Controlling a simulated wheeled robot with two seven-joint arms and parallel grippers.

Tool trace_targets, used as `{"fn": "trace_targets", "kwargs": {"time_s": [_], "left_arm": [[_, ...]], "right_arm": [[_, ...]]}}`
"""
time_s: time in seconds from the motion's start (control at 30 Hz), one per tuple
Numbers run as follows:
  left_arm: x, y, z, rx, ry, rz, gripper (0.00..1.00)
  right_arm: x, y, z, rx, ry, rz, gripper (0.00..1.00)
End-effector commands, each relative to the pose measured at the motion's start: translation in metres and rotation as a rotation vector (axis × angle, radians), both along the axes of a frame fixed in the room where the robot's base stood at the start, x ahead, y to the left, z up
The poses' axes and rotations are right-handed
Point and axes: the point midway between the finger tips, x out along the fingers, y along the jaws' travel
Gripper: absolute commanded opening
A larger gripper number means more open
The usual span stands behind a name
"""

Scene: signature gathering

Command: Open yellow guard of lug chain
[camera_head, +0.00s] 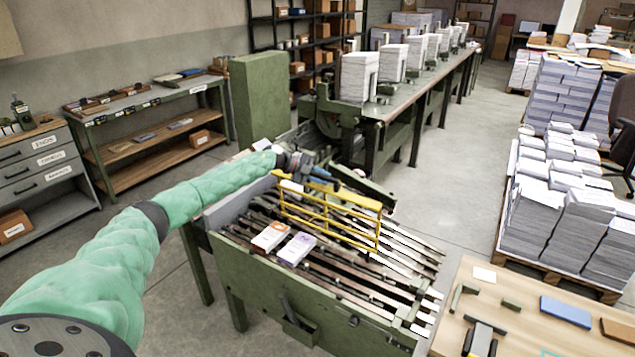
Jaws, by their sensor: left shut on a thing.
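The yellow guard (327,221) is a barred frame standing over the dark rails of the lug chain (375,262) on the green machine. Its yellow top part (352,197) runs towards the right. My left arm reaches in from the left. My left gripper (318,176) is at the guard's upper edge, shut on the guard; its fingertips are small and partly hidden.
Two small printed stacks (270,236) (296,249) lie on the rails in front of the guard. A wooden table (570,338) with tools stands at the front right. Paper stacks on a pallet (560,225) stand right; a green cabinet (259,98) stands behind. Floor between machine and pallet is clear.

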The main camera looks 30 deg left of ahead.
Motion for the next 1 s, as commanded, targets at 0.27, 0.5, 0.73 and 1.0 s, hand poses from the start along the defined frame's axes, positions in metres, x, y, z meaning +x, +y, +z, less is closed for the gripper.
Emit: {"fn": "trace_targets", "kwargs": {"time_s": [0.27,0.5,0.73,1.0], "left_arm": [[0.016,-0.001,0.001,0.0,0.055,0.0,0.0],[0.02,0.0,0.001,-0.001,0.073,0.0,0.0],[0.02,-0.001,0.0,-0.001,0.074,0.0,0.0],[0.02,-0.001,0.0,-0.001,0.074,-0.001,0.36]], "right_arm": [[-0.002,-0.004,0.0,-0.003,0.003,0.001,0.36],[-0.003,-0.01,-0.001,-0.008,0.002,0.003,0.36],[-0.003,-0.011,-0.001,-0.009,0.003,0.002,0.36],[-0.003,-0.004,-0.001,-0.004,0.002,0.0,0.36]]}}
